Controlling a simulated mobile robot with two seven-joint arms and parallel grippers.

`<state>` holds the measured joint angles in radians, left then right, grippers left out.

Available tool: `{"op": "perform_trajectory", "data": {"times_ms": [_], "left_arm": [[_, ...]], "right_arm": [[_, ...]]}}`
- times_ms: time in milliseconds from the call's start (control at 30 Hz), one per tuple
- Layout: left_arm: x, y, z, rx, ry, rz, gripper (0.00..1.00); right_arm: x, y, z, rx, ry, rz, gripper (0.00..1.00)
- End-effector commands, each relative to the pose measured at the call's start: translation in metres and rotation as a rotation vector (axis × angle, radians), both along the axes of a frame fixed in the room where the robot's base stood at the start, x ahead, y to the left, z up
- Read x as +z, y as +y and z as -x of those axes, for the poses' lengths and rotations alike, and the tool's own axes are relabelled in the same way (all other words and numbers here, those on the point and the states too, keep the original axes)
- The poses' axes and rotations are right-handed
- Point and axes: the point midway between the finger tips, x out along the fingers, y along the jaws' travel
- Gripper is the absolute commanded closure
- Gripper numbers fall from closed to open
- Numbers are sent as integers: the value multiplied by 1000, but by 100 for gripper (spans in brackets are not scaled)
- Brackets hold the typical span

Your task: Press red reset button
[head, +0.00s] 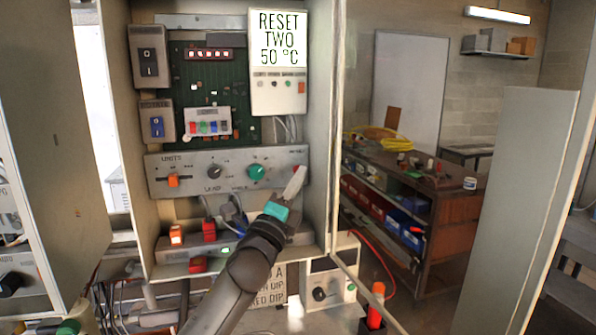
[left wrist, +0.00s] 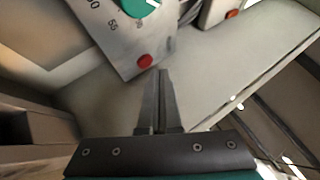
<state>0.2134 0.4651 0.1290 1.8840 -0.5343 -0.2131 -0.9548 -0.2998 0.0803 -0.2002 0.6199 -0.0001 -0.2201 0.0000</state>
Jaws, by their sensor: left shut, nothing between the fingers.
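The red reset button (left wrist: 145,61) shows in the left wrist view near the lower corner of the grey control panel (left wrist: 118,48). In the head view this panel (head: 190,183) has an orange switch, a black knob and a green knob (head: 256,171), and the button is hidden behind my fingers. My left gripper (head: 299,173) is shut and empty in front of the panel's right end. In the left wrist view its fingertips (left wrist: 158,73) appear just below and right of the button. I cannot tell whether they touch the panel. My right gripper is not in view.
A white display (head: 280,40) reading "RESET TWO 50 °C" hangs above the panel. The cabinet's side wall (head: 333,120) stands close to the right of my gripper. A lower strip with red switches (head: 209,229) lies below. A workbench (head: 450,195) stands behind at the right.

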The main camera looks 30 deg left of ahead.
Motion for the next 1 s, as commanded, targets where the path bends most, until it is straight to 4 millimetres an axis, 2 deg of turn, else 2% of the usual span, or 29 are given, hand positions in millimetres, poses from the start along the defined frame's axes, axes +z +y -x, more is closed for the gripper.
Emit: {"op": "perform_trajectory", "data": {"times_ms": [1000], "left_arm": [[0, 10, -8, 0, 0, 0, 100]], "right_arm": [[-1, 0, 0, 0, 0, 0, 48]]}}
